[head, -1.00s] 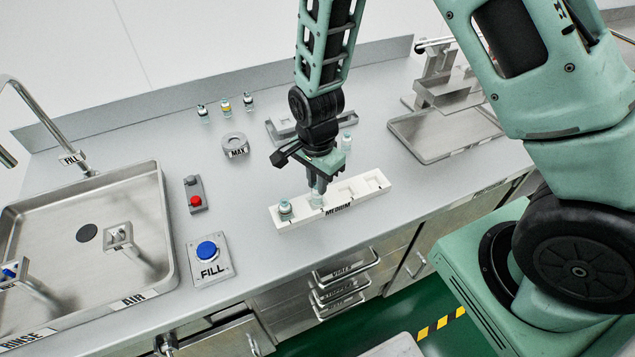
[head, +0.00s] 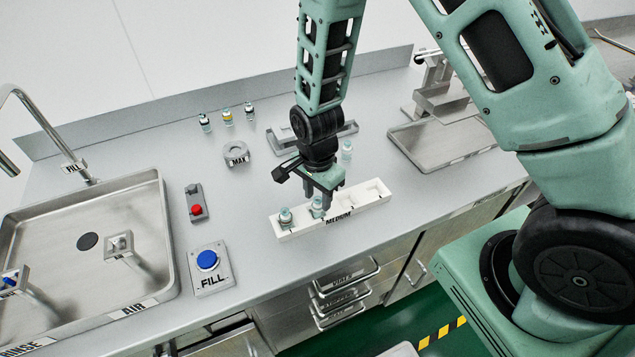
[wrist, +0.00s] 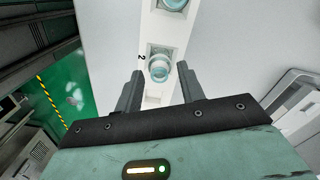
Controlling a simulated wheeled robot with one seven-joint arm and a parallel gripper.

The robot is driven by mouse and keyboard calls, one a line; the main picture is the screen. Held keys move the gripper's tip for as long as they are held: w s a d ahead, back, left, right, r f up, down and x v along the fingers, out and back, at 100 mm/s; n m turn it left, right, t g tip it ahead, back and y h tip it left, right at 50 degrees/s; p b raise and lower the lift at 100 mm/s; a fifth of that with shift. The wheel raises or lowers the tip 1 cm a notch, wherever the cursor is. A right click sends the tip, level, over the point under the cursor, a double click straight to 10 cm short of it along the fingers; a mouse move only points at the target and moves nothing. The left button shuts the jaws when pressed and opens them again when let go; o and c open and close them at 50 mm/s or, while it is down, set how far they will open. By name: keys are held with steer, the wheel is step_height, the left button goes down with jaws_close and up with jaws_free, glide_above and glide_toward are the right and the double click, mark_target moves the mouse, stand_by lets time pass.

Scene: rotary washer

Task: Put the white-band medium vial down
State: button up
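A white rack marked MEDIUM (head: 362,207) lies on the counter. A clear vial with a teal top (head: 317,207) stands in its second slot; it also shows in the wrist view (wrist: 160,71), beside the number 2. I cannot make out a white band on it. Another teal-topped vial (head: 285,217) stands in the slot to its left, cut off at the top of the wrist view (wrist: 175,4). My gripper (head: 325,193) is open and empty just right of the second-slot vial. In the wrist view its fingers (wrist: 160,88) are spread apart, with the vial beyond their tips.
Three small vials (head: 227,115) stand at the back, and one more (head: 346,152) stands behind my wrist. A grey round MAX piece (head: 236,154), a red-button box (head: 196,204) and a blue FILL button (head: 207,261) lie left of the rack. A metal tray (head: 440,143) is at right.

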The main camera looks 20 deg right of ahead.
mark_target(317, 199)
step_height(317, 199, up, 12)
steer(key=b, duration=0.2)
steer(key=s+a+r+n, duration=0.3)
steer(key=s+r+n, duration=0.1)
steer(key=s+n, duration=0.6)
steer(key=s+a+r+n, duration=0.3)
steer(key=s+r+n, duration=0.1)
steer(key=s+n, duration=0.6)
steer(key=shift+a+r+n+y, duration=0.15)
steer(key=shift+r+n+y, duration=0.2)
steer(key=shift+n, duration=0.25)
steer(key=shift+f, duration=0.1)
